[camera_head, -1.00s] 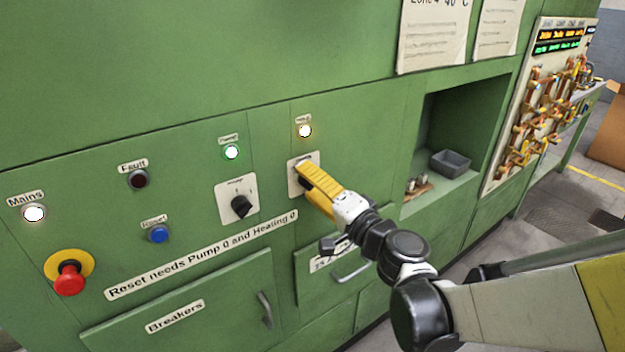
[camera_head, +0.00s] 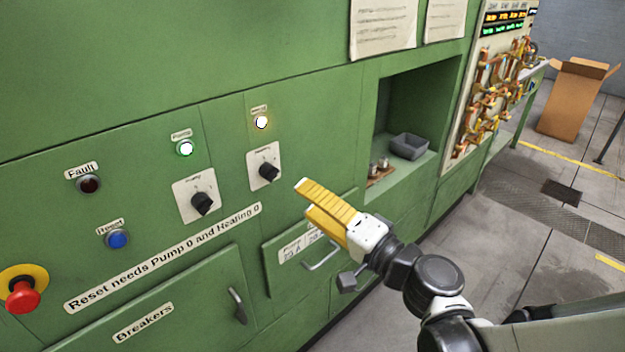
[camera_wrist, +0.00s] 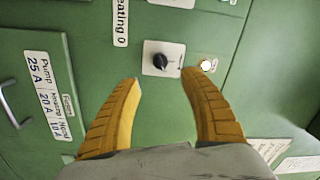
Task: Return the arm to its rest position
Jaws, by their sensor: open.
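My gripper (camera_head: 322,208) has yellow ribbed fingers and is open and empty. In the head view it hangs in front of the green panel, to the right of and below the black heating knob (camera_head: 268,171), apart from it. In the wrist view the fingers of my gripper (camera_wrist: 160,92) stand wide apart, with the heating knob (camera_wrist: 160,60) on its white plate beyond them. The lit lamp (camera_wrist: 208,65) beside that knob shows there too. My arm reaches in from the lower right of the head view.
The panel also holds a pump knob (camera_head: 202,203), a blue reset button (camera_head: 117,239), a red emergency button (camera_head: 23,296) and a drawer with a handle (camera_head: 322,256). A recess with a grey bin (camera_head: 408,146) is to the right. A cardboard box (camera_head: 572,100) stands on open floor.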

